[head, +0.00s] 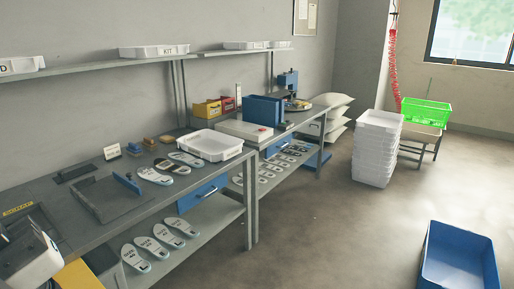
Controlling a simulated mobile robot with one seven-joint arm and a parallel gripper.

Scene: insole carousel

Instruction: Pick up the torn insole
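Three insoles lie side by side on the near grey workbench: a pale front one (155,177), a middle one with dark patches (172,166) and a pale rear one (186,159). Several more pale insoles (150,247) lie in a row on the shelf below. They are too small for me to see a tear, so I cannot tell which is torn. The dark patches on the middle one may be printing or damage.
A white tray (211,144) stands right of the bench insoles. A dark plate with a blue upright (126,183) lies to their left. A SCRAP label (18,210) is at the far left. A blue tote (458,262) sits on the floor at right. The middle floor is clear.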

